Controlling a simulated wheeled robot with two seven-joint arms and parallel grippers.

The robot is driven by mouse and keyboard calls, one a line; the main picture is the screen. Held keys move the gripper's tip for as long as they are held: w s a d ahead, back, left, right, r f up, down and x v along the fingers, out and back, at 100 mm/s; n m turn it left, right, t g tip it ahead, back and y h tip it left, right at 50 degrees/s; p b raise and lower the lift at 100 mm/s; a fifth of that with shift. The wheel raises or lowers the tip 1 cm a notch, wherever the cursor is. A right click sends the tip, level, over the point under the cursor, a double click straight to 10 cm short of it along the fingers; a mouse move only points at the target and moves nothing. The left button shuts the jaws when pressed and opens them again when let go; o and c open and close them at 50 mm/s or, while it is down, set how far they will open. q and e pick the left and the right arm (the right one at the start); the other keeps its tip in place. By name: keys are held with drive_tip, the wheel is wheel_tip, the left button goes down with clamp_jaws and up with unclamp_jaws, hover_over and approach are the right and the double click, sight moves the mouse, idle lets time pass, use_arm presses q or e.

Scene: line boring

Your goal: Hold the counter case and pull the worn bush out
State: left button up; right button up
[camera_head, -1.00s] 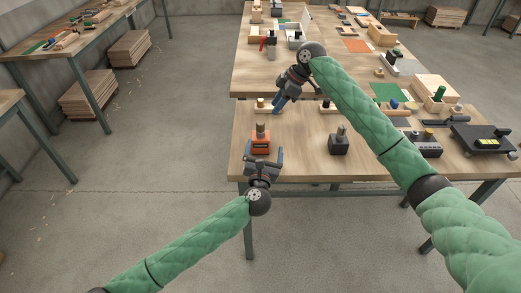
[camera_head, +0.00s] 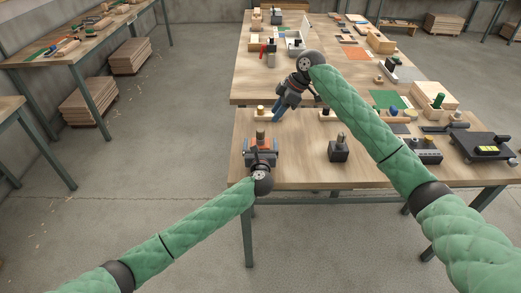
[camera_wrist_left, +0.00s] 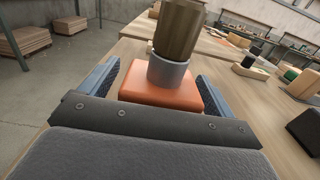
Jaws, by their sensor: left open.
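The counter case appears to be the orange block (camera_wrist_left: 160,97) near the front left of the near table; it also shows in the head view (camera_head: 262,144). A grey collar (camera_wrist_left: 169,72) stands on its top. A brown-olive bush (camera_wrist_left: 180,30) stands upright in the collar. My left gripper (camera_head: 262,153) is open, its blue-grey fingers on either side of the orange block, with small gaps visible in the left wrist view. My right gripper (camera_head: 279,112) hangs over the table's back left part; its finger gap cannot be made out.
A dark block with a grey post (camera_head: 339,149) stands to the right of the orange block. A black device (camera_head: 484,148) sits at the far right. Small wooden stands are behind. Bare table lies between the orange and dark blocks.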

use_arm(q)
drive_tip(key=shift+w, duration=0.45)
drive_tip(key=c, duration=1.2)
drive_tip(key=o, duration=0.6)
drive_tip(key=c, duration=0.6)
drive_tip(key=shift+o, duration=0.2)
